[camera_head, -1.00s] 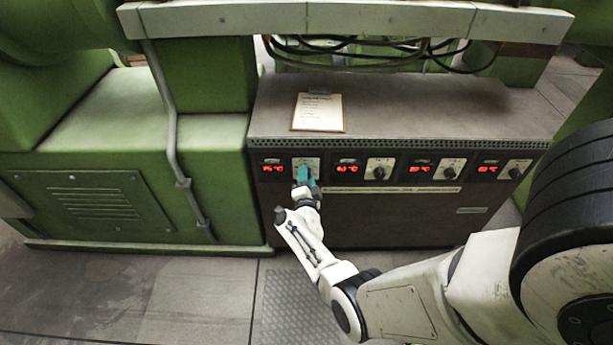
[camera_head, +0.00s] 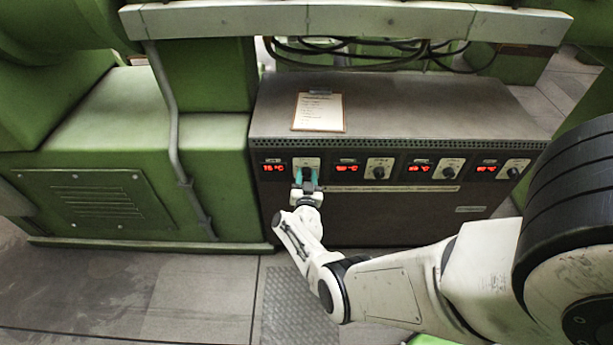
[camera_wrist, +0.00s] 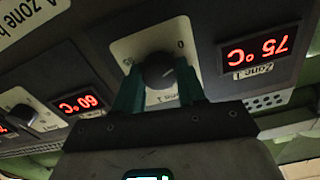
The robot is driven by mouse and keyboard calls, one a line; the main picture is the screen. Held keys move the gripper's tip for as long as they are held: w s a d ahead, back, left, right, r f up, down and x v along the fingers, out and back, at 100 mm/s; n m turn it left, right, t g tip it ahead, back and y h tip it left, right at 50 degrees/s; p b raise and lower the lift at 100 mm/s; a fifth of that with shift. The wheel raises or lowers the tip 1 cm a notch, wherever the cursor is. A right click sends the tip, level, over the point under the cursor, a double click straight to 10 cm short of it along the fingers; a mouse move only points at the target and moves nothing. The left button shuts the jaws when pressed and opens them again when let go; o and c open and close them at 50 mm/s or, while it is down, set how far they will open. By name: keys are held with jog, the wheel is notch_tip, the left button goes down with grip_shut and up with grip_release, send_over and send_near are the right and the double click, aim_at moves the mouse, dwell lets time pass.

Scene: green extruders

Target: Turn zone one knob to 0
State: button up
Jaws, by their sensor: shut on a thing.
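The zone one knob (camera_wrist: 158,68) is a dark round knob on a cream plate (camera_wrist: 120,48), upside down in the wrist view. My gripper (camera_wrist: 160,88) has its two teal fingers on either side of the knob, shut on it. A 0 mark shows on the plate's upper right; a faint light line on the knob is too blurred to read surely. The red Zone 1 display (camera_wrist: 254,51) reads 75 °C. In the head view my gripper (camera_head: 306,178) is at the leftmost knob plate (camera_head: 307,162), and the fingers largely hide the knob.
The second display (camera_wrist: 80,103) reads 60 °C, with its knob (camera_wrist: 22,115) beside it. More displays and knobs run right along the cabinet front (camera_head: 400,215). A clipboard (camera_head: 318,111) lies on top. A green machine (camera_head: 110,200) with a pipe stands left.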

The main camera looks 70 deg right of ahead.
jog(key=shift+a+f+n, duration=0.1)
jog(key=shift+n, duration=0.8)
jog(key=o, duration=1.1)
jog(key=shift+c, duration=0.2)
jog(key=shift+s+a+r+p, duration=0.15)
jog(key=shift+a+r+p, duration=0.05)
jog(key=shift+a+p, duration=0.3)
jog(key=p+v, duration=0.4)
jog(key=v, duration=0.5)
jog(key=shift+s+a+f+p, duration=0.15)
jog(key=shift+s+a+p, duration=0.05)
jog(key=shift+a+p, duration=0.15)
